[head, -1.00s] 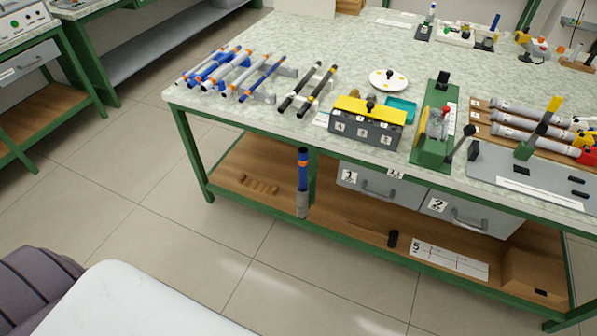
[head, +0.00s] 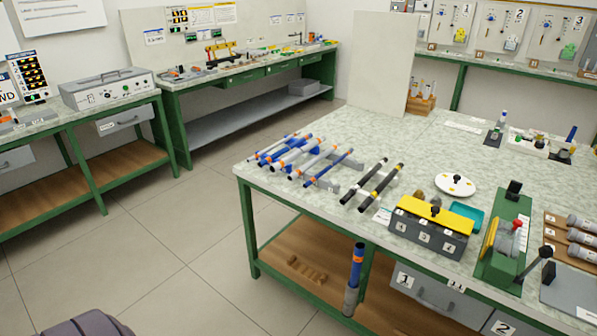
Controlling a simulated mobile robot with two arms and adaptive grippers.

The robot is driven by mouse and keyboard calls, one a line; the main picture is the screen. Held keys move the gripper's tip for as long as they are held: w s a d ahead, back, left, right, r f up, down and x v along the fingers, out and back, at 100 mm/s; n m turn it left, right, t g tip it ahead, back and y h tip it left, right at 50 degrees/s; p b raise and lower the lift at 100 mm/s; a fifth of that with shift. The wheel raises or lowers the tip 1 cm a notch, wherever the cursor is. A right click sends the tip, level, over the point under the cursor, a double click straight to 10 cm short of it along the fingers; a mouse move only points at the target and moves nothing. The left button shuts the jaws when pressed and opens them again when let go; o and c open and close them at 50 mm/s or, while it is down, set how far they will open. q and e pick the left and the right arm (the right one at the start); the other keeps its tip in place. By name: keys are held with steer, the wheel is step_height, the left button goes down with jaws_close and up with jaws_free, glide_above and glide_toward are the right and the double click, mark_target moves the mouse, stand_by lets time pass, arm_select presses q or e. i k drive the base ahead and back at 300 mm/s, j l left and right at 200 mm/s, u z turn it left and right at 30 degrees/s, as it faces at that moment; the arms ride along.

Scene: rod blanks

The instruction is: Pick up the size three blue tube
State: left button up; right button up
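Several blue and grey tubes with orange bands lie side by side on a rack at the left end of the green-framed table (head: 300,207). A thin blue tube (head: 328,168) is at the right side of this group, and other blue ones (head: 272,146) lie at its left. Another blue tube with an orange band (head: 356,268) stands upright in a grey holder by the lower shelf. I cannot read any size marks, so I cannot tell which is size three. Neither of my grippers is in view.
Beyond are a grey box with a yellow top (head: 430,228), a white disc (head: 455,185) and a green device (head: 505,240). Drawers (head: 435,297) hang below. The floor left of the table (head: 150,240) is clear.

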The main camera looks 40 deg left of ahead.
mark_target(281, 152)
steer(key=i+j+u, duration=0.1)
steer(key=j, duration=0.35)
steer(key=i+j, duration=0.2)
steer(key=j, duration=0.2)
steer(key=i+j+u, duration=0.15)
steer(key=j, duration=0.25)
steer(key=i+j+u, duration=0.1)
steer(key=j, duration=0.3)
steer(key=i+j, duration=0.3)
steer(key=i+j+u, duration=0.15)
steer(key=j, duration=0.35)
